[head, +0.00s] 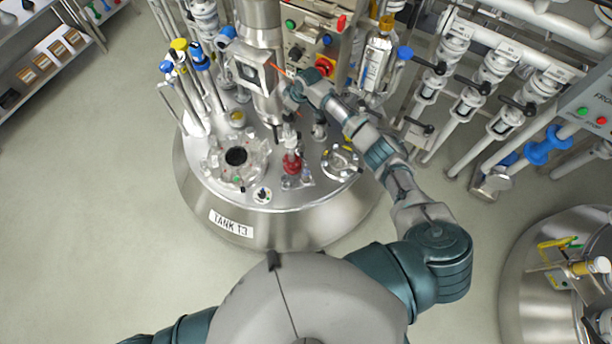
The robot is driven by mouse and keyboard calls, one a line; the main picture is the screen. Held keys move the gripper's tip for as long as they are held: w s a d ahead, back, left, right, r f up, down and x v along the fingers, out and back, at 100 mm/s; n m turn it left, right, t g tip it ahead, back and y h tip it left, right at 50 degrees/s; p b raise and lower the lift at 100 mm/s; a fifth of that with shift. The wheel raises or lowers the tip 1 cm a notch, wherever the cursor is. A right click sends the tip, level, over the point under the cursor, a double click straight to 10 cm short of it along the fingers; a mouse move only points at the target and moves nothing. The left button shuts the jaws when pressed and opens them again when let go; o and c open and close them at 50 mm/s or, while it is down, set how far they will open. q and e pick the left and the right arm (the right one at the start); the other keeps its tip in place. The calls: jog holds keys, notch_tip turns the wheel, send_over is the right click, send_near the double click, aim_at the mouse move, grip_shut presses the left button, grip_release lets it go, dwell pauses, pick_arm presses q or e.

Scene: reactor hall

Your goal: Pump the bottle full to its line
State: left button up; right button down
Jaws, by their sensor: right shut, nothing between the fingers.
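The control box (303,45) has green and red buttons and a red knob on yellow. My right gripper (289,92) is shut and empty, in front of the steel column and its square window (248,72), below and left of the red knob. It is apart from the bottle. Only a piece of my left arm shows at the bottom left; its gripper is out of view. I cannot single out a pump.
The tank lid (210,185) carries a round port, a red valve (292,163) and other fittings. Blue and yellow capped pipes (190,60) rise at its left. Pipes with black-handled valves (440,70) crowd the right. Another tank (520,290) stands lower right. The left floor is clear.

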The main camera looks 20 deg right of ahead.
aim_at(290, 118)
jog(key=shift+f, duration=0.1)
jog(key=shift+s+f+b, duration=0.1)
jog(key=shift+f+b, duration=1.45)
jog(key=shift+f, duration=1.25)
jog(key=shift+r+p, duration=2.55)
jog(key=shift+r, duration=0.35)
jog(key=shift+f, duration=0.1)
